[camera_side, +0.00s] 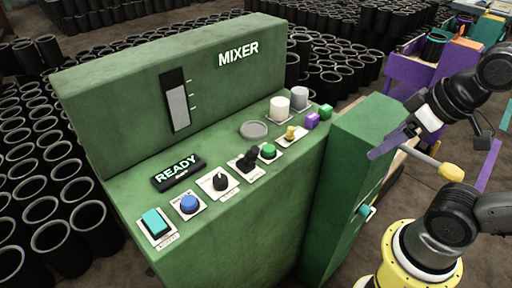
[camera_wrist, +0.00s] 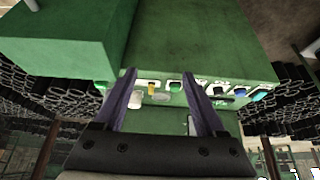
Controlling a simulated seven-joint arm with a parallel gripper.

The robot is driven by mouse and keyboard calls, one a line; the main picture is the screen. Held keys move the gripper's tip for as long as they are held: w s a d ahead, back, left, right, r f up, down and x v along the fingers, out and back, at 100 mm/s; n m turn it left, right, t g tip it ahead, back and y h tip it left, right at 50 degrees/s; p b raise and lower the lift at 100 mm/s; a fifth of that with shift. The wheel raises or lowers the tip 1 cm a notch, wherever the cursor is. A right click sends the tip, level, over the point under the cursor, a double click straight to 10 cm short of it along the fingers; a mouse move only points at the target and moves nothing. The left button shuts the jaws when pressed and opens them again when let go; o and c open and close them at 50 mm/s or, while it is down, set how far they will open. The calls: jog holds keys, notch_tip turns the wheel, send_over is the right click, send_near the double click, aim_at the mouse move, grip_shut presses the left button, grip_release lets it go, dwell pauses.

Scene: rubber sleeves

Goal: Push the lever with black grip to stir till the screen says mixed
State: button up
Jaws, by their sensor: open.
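The lever with the black grip (camera_side: 248,160) stands on a pale plate in the row of controls on the green mixer (camera_side: 280,205). The small dark screen (camera_side: 178,172) reads READY in the side view. My gripper (camera_side: 378,152) is right of the mixer in the side view, well apart from the lever. In the wrist view my gripper (camera_wrist: 158,74) has its two purple fingers spread with nothing held between them. The control row shows beyond the fingers; the right finger partly covers it, and I cannot clearly make out the lever there.
Near the lever are a black knob (camera_side: 221,182), a green button (camera_side: 268,151), a yellow lever (camera_side: 291,132), a blue button (camera_side: 189,204) and a teal switch (camera_side: 156,222). A tall green box (camera_side: 350,160) stands between mixer and arm. Black sleeves crowd the floor behind.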

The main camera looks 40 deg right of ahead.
jog(key=shift+n, duration=0.3)
jog(key=c, duration=0.6)
jog(key=shift+r+n, duration=0.1)
jog(key=shift+n, duration=1)
jog(key=c, duration=0.4)
jog(key=shift+w+r+n, duration=0.1)
jog(key=shift+r+n, duration=0.15)
jog(key=shift+n, duration=0.65)
grip_shut()
jog(key=w+a+r+n+g+y, duration=0.1)
jog(key=w+a+r+n, duration=0.3)
jog(key=n, duration=0.6)
jog(key=w+a+r+n+g, duration=0.15)
jog(key=w+n, duration=0.35)
jog(key=n, duration=0.6)
jog(key=w+a+f+n+g, duration=0.1)
jog(key=w+a+f+n, duration=0.4)
jog(key=a, duration=0.4)
jog(key=shift+w+a+n, duration=0.25)
jog(key=shift+w+n, duration=0.1)
jog(key=shift+n, duration=0.25)
